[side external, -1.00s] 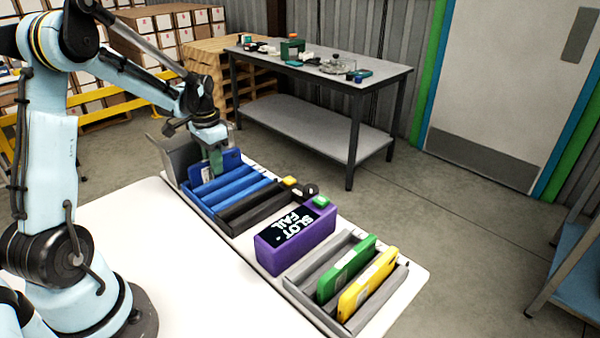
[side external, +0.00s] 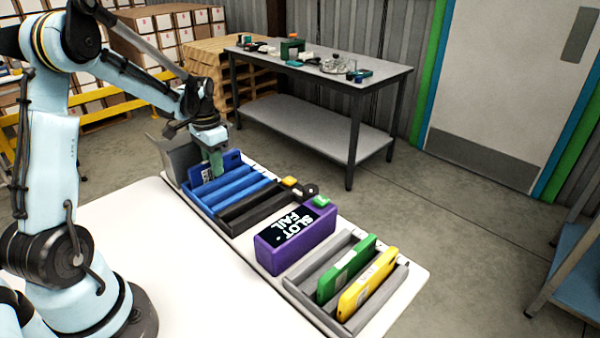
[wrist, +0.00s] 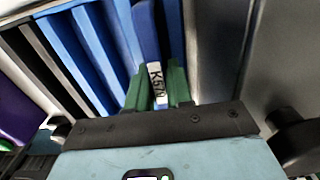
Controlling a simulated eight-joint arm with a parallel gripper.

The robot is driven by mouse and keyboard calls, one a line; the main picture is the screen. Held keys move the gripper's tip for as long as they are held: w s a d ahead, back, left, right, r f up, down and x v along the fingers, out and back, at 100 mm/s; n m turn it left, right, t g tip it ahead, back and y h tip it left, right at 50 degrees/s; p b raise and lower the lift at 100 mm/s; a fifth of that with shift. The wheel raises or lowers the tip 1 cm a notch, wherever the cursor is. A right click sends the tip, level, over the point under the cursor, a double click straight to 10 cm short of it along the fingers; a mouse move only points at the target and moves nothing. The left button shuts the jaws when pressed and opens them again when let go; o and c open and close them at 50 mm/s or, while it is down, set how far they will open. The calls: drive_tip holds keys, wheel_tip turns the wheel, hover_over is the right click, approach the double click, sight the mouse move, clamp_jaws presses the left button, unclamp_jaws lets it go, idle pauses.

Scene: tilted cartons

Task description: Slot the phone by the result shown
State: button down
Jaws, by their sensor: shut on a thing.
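My gripper (side external: 216,163) has green fingers shut on a blue phone (side external: 232,160) at the far end of the blue rack (side external: 236,192). In the wrist view the phone (wrist: 146,35) stands on edge between the fingers (wrist: 158,92), beside the blue rack's ribs (wrist: 85,45). A white label partly reading "K57N" shows on its edge. The phone's lower part is hidden, so I cannot tell whether it is seated. A purple tester (side external: 283,255) has a dark screen (side external: 291,225) reading "SLOT FAIL".
A black rack (side external: 250,211) lies between the blue rack and the tester. A grey rack (side external: 300,284) at the near end holds a green phone (side external: 345,270) and a yellow phone (side external: 368,284). A grey bin (side external: 176,152) stands close behind the gripper. The white tabletop (side external: 170,255) in front is clear.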

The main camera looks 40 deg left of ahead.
idle(0.4)
drive_tip(key=c, duration=0.9)
unclamp_jaws()
drive_tip(key=shift+c, duration=0.2)
wheel_tip(320, 180, up, 12)
wheel_tip(320, 180, up, 7)
idle(0.4)
drive_tip(key=shift+d, duration=0.1)
